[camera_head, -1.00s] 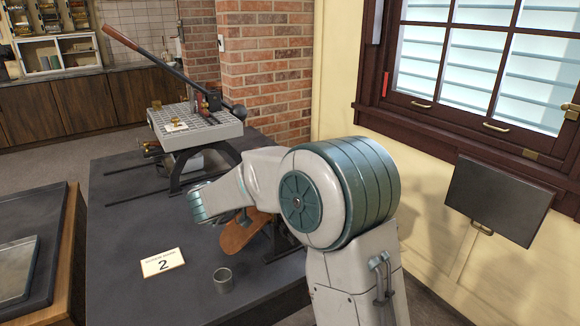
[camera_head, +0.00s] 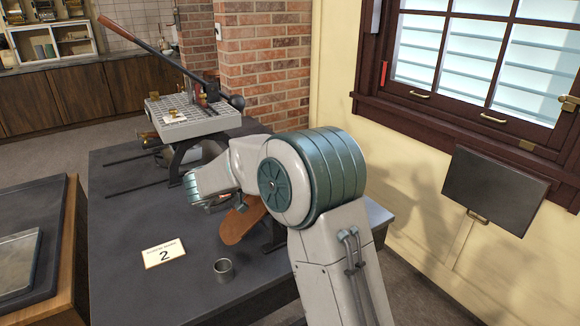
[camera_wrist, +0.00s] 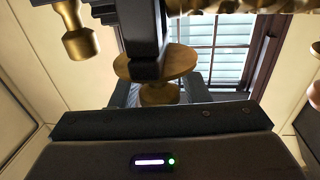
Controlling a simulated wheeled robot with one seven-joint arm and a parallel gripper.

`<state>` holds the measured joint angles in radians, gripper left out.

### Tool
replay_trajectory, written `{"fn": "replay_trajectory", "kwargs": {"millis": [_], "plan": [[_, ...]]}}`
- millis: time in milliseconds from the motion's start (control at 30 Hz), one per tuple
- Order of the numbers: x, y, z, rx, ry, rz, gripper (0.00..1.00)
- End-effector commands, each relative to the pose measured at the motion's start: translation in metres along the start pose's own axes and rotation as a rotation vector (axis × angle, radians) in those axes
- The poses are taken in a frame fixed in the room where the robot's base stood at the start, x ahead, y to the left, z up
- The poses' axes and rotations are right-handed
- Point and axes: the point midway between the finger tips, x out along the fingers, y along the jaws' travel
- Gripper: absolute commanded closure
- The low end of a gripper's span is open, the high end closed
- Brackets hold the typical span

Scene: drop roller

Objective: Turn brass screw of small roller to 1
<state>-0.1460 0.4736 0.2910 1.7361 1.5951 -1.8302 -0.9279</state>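In the wrist view a brass screw with a broad disc (camera_wrist: 157,64) and a round brass knob below it (camera_wrist: 158,94) hangs beneath a dark bar. My gripper (camera_wrist: 160,85) shows its two grey fingers, one on each side of the knob, with what look like gaps. It seems open, not closed on the knob. In the head view my wrist hides the small roller and its brass screw almost wholly. Only a brown wooden part (camera_head: 242,222) and dark supports show below my arm. No scale mark for 1 is readable.
A machine with a slotted plate (camera_head: 190,117) and a long lever (camera_head: 150,48) stands at the table's back. A card reading 2 (camera_head: 163,253) and a small grey cup (camera_head: 223,270) are on the dark table (camera_head: 125,215). Another brass knob (camera_wrist: 80,44) hangs at the wrist view's left.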

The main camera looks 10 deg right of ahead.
Motion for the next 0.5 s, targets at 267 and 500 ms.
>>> {"fn": "replay_trajectory", "kwargs": {"millis": [267, 500], "plan": [[-0.001, 0.000, 0.001, -0.002, -0.002, -0.001, 0.47], [-0.020, -0.001, 0.001, -0.002, -0.003, -0.005, 0.47]]}}
